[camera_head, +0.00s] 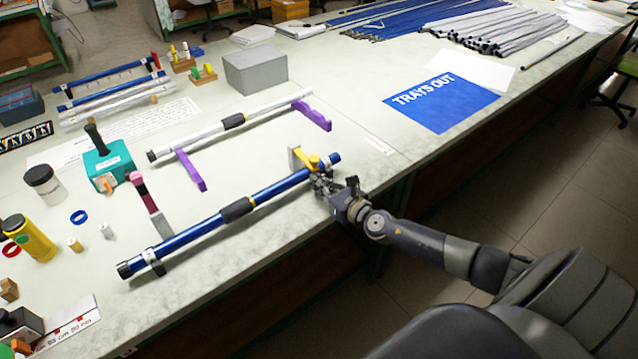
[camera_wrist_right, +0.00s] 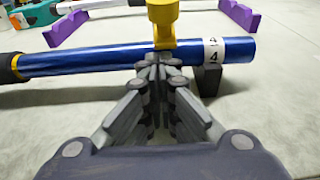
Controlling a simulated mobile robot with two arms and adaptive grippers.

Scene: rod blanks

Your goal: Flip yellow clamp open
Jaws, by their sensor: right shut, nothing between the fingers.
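The yellow clamp (camera_head: 315,162) sits near the right end of the blue rod (camera_head: 200,229), beside a pale upright block. In the right wrist view the yellow part (camera_wrist_right: 163,22) stands above the rod (camera_wrist_right: 95,62) and its lower end rests over the rod's top. My right gripper (camera_head: 318,182) is at the near side of the rod, just below the clamp. Its fingers (camera_wrist_right: 158,68) are shut and empty, with the tips right under the yellow part; I cannot tell if they touch it. My left gripper is not in view.
A second clamp with a raised pink handle (camera_head: 143,192) stands near the rod's left end. A silver rod (camera_head: 195,138) lies on purple supports (camera_head: 190,170) behind. A grey box (camera_head: 255,70) and blue sheet (camera_head: 440,103) are farther back. The table's front edge is close to my arm.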

